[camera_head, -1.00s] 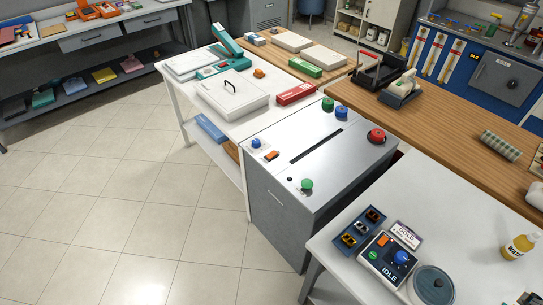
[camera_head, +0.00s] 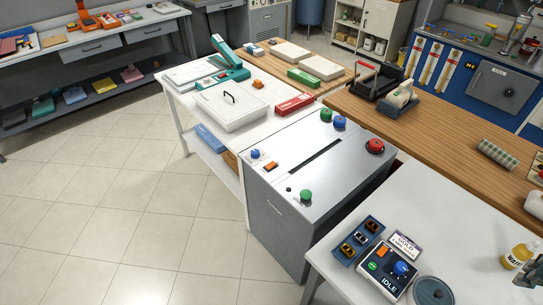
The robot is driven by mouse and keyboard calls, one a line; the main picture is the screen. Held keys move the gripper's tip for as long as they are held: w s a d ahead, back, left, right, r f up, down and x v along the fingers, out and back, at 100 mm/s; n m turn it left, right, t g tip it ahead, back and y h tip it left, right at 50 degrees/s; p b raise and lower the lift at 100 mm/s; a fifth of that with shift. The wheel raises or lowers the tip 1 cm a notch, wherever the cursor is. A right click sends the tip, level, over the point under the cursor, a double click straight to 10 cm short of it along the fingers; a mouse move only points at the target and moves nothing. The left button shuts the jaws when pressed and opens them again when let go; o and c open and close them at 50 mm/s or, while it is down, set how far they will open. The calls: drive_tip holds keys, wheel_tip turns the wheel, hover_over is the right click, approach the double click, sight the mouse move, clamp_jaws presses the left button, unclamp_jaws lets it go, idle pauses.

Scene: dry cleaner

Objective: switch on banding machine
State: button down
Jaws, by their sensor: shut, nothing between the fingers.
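A grey floor-standing machine (camera_head: 262,212) with a long dark slot in its top stands in the middle. Its top bears an orange switch (camera_head: 271,167), a red knob (camera_head: 375,146), and green and blue knobs. A small control box (camera_head: 378,284) marked IDLE sits on the white table at front right, with an orange rocker switch (camera_head: 383,251), a green button (camera_head: 372,267) and a blue knob (camera_head: 401,268). No readable label tells which one is the banding machine. Part of my gripper (camera_head: 528,270) shows at the right edge, shut and empty, right of both machines.
Beside the control box are a blue tray (camera_head: 347,252) of small parts, a GOLD sign (camera_head: 405,243) and a round grey lid (camera_head: 432,292). A yellow-labelled bottle (camera_head: 517,256) stands close to my gripper. The white tabletop (camera_head: 455,225) behind them is mostly clear.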

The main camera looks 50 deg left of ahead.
drive_tip(key=w+a+r+g+p, duration=0.1)
drive_tip(key=w+a+r, duration=0.1)
drive_tip(key=w+a, duration=0.6)
drive_tip(key=w+a+r+g, duration=0.1)
drive_tip(key=w+a+r, duration=0.15)
drive_tip(key=a, duration=0.95)
drive_tip(key=w+a+f+p, duration=0.1)
drive_tip(key=w+a+f, duration=0.1)
drive_tip(key=a, duration=0.9)
drive_tip(key=w+a+f+p, duration=0.1)
drive_tip(key=w+a+f, duration=0.1)
drive_tip(key=a, duration=0.8)
drive_tip(key=g+p, duration=0.2)
hover_over(272, 161)
drive_tip(key=s, duration=0.3)
wheel_tip(272, 161, down, 17)
drive_tip(key=shift+a+r+h, duration=0.1)
drive_tip(key=shift+r+h, duration=0.1)
drive_tip(key=shift+h, duration=0.1)
drive_tip(key=shift+w+f, duration=0.1)
drive_tip(key=shift+f, duration=0.1)
drive_tip(key=w+f, duration=0.1)
drive_tip(key=f, duration=0.3)
drive_tip(key=f+b, duration=0.1)
drive_tip(key=f, duration=0.4)
drive_tip(key=w+f+b, duration=0.1)
drive_tip(key=f, duration=0.3)
drive_tip(key=shift+w+f, duration=0.2)
drive_tip(key=shift+w, duration=0.1)
